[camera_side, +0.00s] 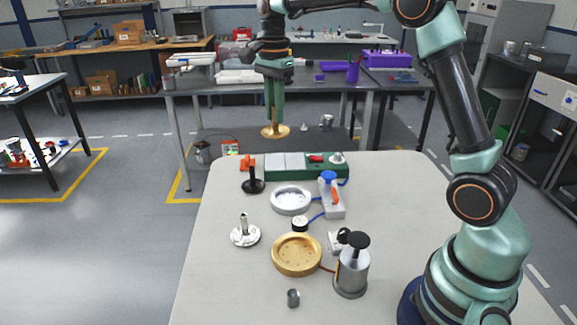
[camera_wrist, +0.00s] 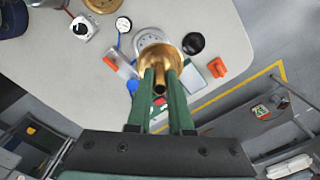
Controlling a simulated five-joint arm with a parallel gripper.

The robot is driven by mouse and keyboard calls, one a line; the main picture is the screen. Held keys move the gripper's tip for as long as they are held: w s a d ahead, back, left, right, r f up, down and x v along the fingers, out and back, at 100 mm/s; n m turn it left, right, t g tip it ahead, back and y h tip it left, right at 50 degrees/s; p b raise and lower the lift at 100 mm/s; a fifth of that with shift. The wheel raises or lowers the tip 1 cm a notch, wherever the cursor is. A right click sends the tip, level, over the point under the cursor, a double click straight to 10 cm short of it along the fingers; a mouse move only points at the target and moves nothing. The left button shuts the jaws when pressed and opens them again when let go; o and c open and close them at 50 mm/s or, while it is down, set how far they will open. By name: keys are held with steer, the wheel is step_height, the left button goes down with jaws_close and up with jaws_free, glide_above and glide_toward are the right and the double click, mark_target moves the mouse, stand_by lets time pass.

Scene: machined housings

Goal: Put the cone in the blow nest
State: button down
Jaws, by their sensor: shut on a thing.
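The brass-coloured cone (camera_side: 275,132) hangs with its wide flared end down and its narrow stem up. My gripper (camera_side: 274,112) is shut on the stem and holds the cone in the air, high above the far edge of the table. The cone (camera_wrist: 160,55) also shows in the wrist view between my gripper's fingers (camera_wrist: 166,80), where it overlaps a pale dish. Two round dishes lie on the table: a white one (camera_side: 291,200) beside a blue hose, and a brass one (camera_side: 297,254) beside a brown tube. No label shows which is the blow nest.
A black post on a base (camera_side: 254,185), a silver flanged part (camera_side: 245,234), a small metal cup (camera_side: 293,298) and a pump bottle (camera_side: 352,272) stand around the dishes. The table's left front is clear.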

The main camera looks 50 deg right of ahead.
steer(key=shift+s+d+f, duration=0.4)
steer(key=shift+d+f, duration=0.05)
steer(key=shift+f, duration=2.85)
steer(key=shift+s+d+f, duration=0.45)
steer(key=shift+d+f, duration=0.05)
steer(key=shift+f, duration=2.8)
steer(key=shift+s+d+f, duration=0.4)
steer(key=shift+d+f, duration=0.05)
steer(key=shift+f, duration=2.85)
steer(key=shift+f, duration=0.1)
steer(key=c, duration=0.8)
jaws_free()
